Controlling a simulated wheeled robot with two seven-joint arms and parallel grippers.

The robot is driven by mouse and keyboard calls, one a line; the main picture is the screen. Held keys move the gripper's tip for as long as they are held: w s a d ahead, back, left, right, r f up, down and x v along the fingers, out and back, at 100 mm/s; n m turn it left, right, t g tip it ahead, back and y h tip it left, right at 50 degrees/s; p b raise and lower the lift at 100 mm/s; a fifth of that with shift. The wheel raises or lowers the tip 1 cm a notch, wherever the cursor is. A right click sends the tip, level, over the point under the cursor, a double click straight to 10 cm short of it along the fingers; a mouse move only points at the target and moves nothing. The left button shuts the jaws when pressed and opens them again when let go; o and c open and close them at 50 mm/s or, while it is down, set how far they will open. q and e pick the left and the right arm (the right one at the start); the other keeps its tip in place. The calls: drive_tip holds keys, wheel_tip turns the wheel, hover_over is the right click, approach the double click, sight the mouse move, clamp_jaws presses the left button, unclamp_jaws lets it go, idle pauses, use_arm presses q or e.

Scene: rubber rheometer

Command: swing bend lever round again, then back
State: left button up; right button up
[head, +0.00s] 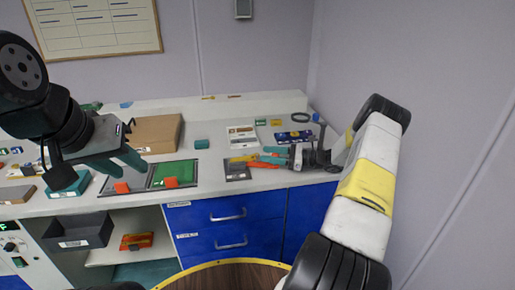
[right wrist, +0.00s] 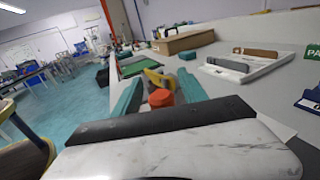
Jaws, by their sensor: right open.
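My right gripper (head: 268,158) reaches in from the right over the counter. Its teal fingers are open in the right wrist view (right wrist: 160,92). A red-orange knob (right wrist: 162,98) shows between those fingers, with a gap visible to the right finger. A yellow piece (right wrist: 154,77), perhaps part of the bend lever, lies just beyond the knob. In the head view a dark plate (head: 237,172) with yellow and orange parts lies at the fingertips. I cannot tell the lever's exact angle. My left gripper (head: 98,172) hangs over the counter's left part, its fingers apart and apparently empty.
A white tray (head: 242,135) and small cards lie behind my right gripper. Blue drawers (head: 220,215) are below; the wall closes off the right.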

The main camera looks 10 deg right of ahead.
drive_tip(key=v, duration=0.7)
drive_tip(key=shift+d, duration=0.1)
